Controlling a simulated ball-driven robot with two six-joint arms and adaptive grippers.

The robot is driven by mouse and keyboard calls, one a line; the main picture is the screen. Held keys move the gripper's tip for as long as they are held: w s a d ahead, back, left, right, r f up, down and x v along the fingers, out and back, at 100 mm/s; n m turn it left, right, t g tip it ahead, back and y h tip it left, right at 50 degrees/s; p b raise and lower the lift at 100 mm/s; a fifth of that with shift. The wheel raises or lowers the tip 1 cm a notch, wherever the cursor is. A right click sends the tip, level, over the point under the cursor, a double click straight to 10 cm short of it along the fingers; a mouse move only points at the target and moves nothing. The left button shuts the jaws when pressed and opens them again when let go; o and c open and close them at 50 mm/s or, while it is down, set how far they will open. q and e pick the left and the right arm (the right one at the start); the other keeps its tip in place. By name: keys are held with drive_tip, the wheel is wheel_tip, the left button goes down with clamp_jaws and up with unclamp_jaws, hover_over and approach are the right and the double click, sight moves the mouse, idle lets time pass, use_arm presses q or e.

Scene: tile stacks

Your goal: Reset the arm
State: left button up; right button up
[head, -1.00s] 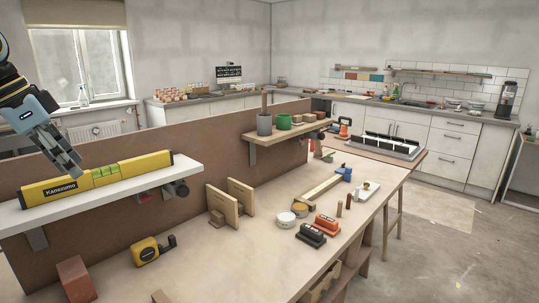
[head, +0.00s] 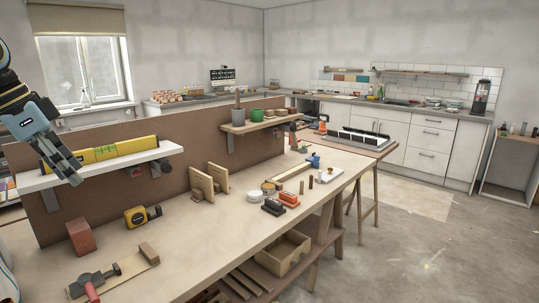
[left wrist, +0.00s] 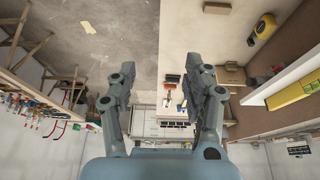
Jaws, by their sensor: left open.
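My left gripper (head: 67,168) is in the upper left of the head view, in front of the white shelf (head: 160,154) and its yellow spirit level (head: 124,150). It overlaps the left part of the level in the picture. In the left wrist view the two fingers (left wrist: 166,92) stand wide apart with nothing between them. There the yellow level (left wrist: 295,92) lies off to the right, clear of the fingers. My right gripper is not in view.
The workbench (head: 190,232) holds a tape measure (head: 143,216), a reddish block (head: 80,236), wooden brackets (head: 202,184) and orange and black blocks (head: 288,200). A tool with a red handle (head: 92,289) lies at the near edge. Open floor (head: 410,255) is at the right.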

use_arm(q)
drive_tip(key=s+d+f+n+g+b, duration=0.15)
drive_tip(key=s+f+b, duration=0.4)
drive_tip(key=f, duration=1.15)
drive_tip(key=s+d+f+n+g+b, duration=0.15)
drive_tip(key=s+f, duration=0.65)
drive_tip(key=f, duration=0.8)
drive_tip(key=s+d+f+n+g+b, duration=0.15)
drive_tip(key=s+f+b, duration=0.4)
drive_tip(key=f, duration=1.15)
drive_tip(key=s+d+f+n+t+y+b, duration=0.1)
drive_tip(key=s+f+y+b, duration=0.1)
drive_tip(key=s+f, duration=1.2)
drive_tip(key=s+d+f+n+t+y+b, duration=0.1)
drive_tip(key=s+f+b, duration=0.3)
drive_tip(key=s+f, duration=1.1)
drive_tip(key=shift+s+d+f+n+y, duration=0.25)
drive_tip(key=shift+s+d+n+y, duration=0.25)
drive_tip(key=shift+s, duration=0.95)
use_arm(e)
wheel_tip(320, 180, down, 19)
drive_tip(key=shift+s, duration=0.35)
